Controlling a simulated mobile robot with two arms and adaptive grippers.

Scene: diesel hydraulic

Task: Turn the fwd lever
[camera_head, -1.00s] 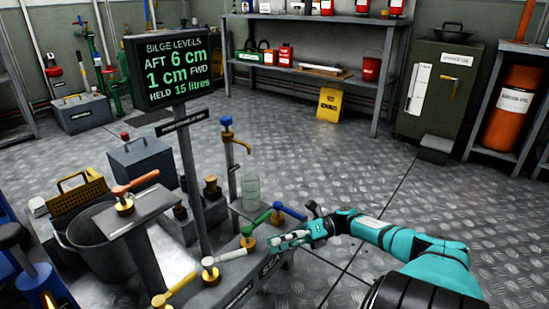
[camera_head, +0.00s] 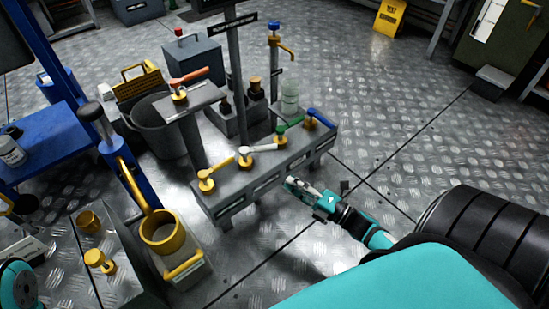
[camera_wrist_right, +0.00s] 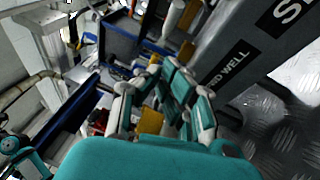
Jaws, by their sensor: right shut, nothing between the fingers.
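A low grey manifold bench (camera_head: 232,190) carries a row of levers: yellow (camera_head: 220,170), white (camera_head: 262,148), green (camera_head: 290,124) and blue (camera_head: 322,117). An orange lever (camera_head: 188,77) sits on a separate post. I cannot read in the head view which lever is marked fwd. In the right wrist view a front label (camera_wrist_right: 228,62) ends in "D WELL", its start hidden by my fingers. My right gripper (camera_head: 290,183) is shut and empty, in front of the bench, apart from the levers in the picture. It also shows in the right wrist view (camera_wrist_right: 170,75). My left gripper is not seen.
A sign post (camera_head: 238,80) rises behind the levers. A grey bucket (camera_head: 155,125), a blue stand (camera_head: 125,175) and a box with a yellow ring (camera_head: 160,232) crowd the left. Plate floor (camera_head: 400,130) is open to the right.

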